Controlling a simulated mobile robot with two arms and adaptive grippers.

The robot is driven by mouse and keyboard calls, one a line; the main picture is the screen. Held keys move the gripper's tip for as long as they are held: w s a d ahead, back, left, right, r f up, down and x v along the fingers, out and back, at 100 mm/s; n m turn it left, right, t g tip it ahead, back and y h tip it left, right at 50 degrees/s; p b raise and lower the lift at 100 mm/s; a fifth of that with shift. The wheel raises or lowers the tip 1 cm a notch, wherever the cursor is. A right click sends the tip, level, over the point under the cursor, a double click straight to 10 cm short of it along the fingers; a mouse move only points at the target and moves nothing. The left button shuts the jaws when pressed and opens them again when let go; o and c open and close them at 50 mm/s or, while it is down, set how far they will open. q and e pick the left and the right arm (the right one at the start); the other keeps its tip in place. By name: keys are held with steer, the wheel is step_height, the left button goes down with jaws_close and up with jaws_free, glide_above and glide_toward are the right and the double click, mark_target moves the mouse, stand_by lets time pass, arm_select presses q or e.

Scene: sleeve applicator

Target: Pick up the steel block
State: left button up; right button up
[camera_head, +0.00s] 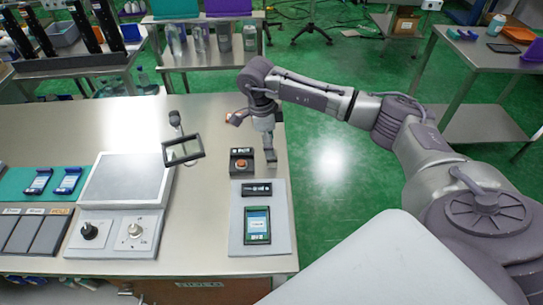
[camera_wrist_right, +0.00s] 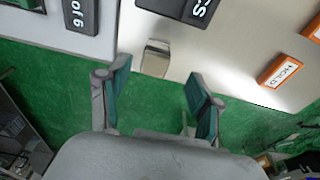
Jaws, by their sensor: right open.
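The steel block (camera_wrist_right: 155,58) is a small shiny metal piece on the table by its edge in the right wrist view. In the head view it appears as a small grey shape (camera_head: 263,160) beside the black box with the orange button (camera_head: 241,162). My right gripper (camera_wrist_right: 157,100) is open and empty. In the wrist view the block lies beyond the fingertips, between their lines and nearer the left finger. In the head view my right gripper (camera_head: 268,147) points down just above the block area. My left gripper is not in view.
A grey tray (camera_head: 260,246) with a labelled device lies at the table's front right. An orange-framed HOLD tag (camera_wrist_right: 282,71) lies on the table. A scale-like machine (camera_head: 126,190) and a framed stand (camera_head: 183,151) are further left. The green floor is beyond the table's right edge.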

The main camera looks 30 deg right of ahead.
steer(key=shift+s+f+p, duration=0.35)
steer(key=shift+f+p, duration=0.35)
steer(key=shift+f, duration=0.05)
step_height(320, 180, down, 3)
steer(key=shift+s+d+r+p, duration=0.1)
steer(key=shift+s+r+p, duration=0.1)
steer(key=shift+p, duration=0.2)
steer(key=shift+w+f, duration=0.1)
steer(key=shift+f, duration=0.4)
steer(key=c, duration=1)
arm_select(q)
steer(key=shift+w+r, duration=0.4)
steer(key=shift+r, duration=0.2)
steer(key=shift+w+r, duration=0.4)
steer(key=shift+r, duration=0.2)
arm_select(e)
jaws_close()
